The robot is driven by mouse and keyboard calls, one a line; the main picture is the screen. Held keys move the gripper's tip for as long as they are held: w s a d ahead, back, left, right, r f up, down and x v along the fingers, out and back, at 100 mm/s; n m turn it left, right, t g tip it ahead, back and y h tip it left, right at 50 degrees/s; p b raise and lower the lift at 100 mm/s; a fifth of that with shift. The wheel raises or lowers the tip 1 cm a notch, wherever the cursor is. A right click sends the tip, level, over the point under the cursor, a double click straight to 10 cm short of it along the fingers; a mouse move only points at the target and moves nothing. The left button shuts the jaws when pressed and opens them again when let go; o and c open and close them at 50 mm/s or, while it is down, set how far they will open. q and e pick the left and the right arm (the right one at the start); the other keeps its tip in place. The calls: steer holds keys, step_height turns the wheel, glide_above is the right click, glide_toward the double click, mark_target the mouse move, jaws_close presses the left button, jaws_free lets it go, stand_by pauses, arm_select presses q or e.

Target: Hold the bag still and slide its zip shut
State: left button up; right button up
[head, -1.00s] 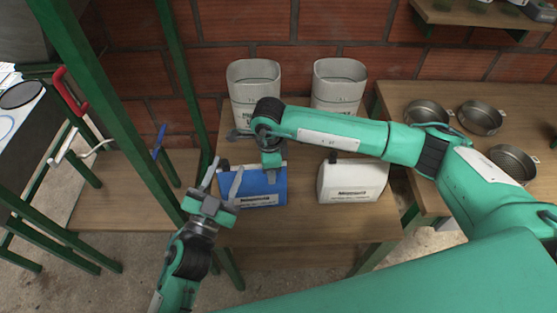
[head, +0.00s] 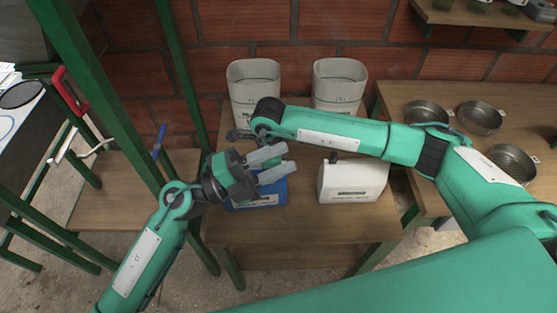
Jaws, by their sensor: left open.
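A blue bag (head: 277,192) with a white label stands on the low wooden table, partly covered by my left gripper. My left gripper (head: 287,160) is open, its two grey fingers pointing right in front of the bag's upper part. I cannot tell whether they touch the bag. My right arm reaches across from the right, and its wrist is above and behind the left gripper. The bag's zip and slider are also hidden.
A white labelled bag (head: 352,183) stands to the right on the same table (head: 300,232). Two open white sacks (head: 254,85) (head: 340,83) stand at the back by the brick wall. Round metal pans (head: 480,118) sit on the right table. A green post (head: 108,108) rises at the left.

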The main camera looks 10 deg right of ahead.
arm_select(q)
steer(key=shift+s+d+f+m+g+y, duration=0.1)
steer(key=shift+s+d+m+g+y, duration=0.1)
steer(key=shift+m+g+y, duration=0.3)
steer(key=shift+a, duration=0.1)
steer(key=shift+c, duration=0.2)
steer(key=w+a+f+n+t+y, duration=0.35)
steer(key=a+f+n+t, duration=0.25)
steer(key=a+f+n, duration=0.5)
steer(key=w+a+f+n+t+y, duration=0.35)
steer(key=a+f+n+t, duration=0.35)
steer(key=n, duration=0.8)
steer(key=x, duration=1.1)
steer(key=shift+w+a+r, duration=0.15)
steer(key=shift+a+r, duration=0.05)
steer(key=shift+r, duration=0.2)
jaws_close()
